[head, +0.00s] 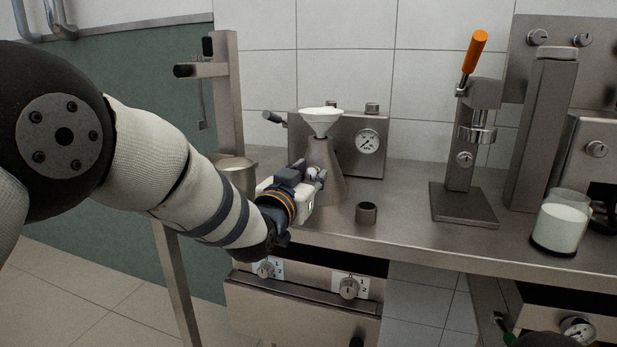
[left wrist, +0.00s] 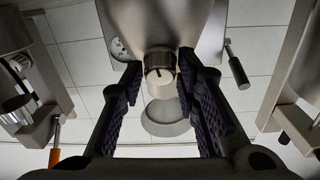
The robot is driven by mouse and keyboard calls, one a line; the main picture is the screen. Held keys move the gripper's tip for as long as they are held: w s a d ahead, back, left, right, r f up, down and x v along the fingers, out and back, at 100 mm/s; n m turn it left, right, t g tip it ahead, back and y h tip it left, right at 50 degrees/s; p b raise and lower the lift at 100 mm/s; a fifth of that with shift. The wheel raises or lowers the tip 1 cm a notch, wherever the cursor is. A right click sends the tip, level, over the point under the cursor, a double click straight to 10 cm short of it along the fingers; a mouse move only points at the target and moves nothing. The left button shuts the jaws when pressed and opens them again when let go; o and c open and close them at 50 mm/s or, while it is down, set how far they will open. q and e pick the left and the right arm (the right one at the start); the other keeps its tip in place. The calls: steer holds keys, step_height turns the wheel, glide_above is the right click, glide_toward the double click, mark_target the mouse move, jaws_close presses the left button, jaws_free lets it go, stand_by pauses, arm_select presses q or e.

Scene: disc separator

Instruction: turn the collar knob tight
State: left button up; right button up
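The steel cone-shaped separator (head: 324,165) stands on the counter with a white funnel (head: 320,119) on top. In the left wrist view, which is upside down, a round pale knob (left wrist: 160,78) with a dark mark on its face sticks out from the cone (left wrist: 160,20). My left gripper (head: 315,175) is at the front of the cone. In the left wrist view its dark ridged fingers (left wrist: 160,85) are open on both sides of the knob, with gaps visible. In the head view the knob is mostly hidden by the fingers.
A gauge box (head: 369,141) with a side lever stands behind the separator. Further right are an orange-handled press (head: 465,158) and a glass of white liquid (head: 561,226). A metal pot (head: 237,172) is left.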

arm_select(q)
jaws_close()
steer(key=shift+r+m+h+p, duration=0.3)
steer(key=shift+m+p, duration=0.25)
steer(key=shift+m, duration=0.25)
steer(key=shift+a+f+m, duration=0.1)
steer(key=shift+f+m, duration=0.05)
steer(key=shift+m, duration=0.15)
steer(key=shift+f+g, duration=0.15)
steer(key=shift+g, duration=0.15)
steer(key=o, duration=0.7)
jaws_free()
steer(key=shift+c, duration=0.2)
arm_select(e)
steer(key=shift+w+r, duration=0.45)
steer(key=shift+r, duration=0.05)
arm_select(q)
steer(key=v, duration=1.2)
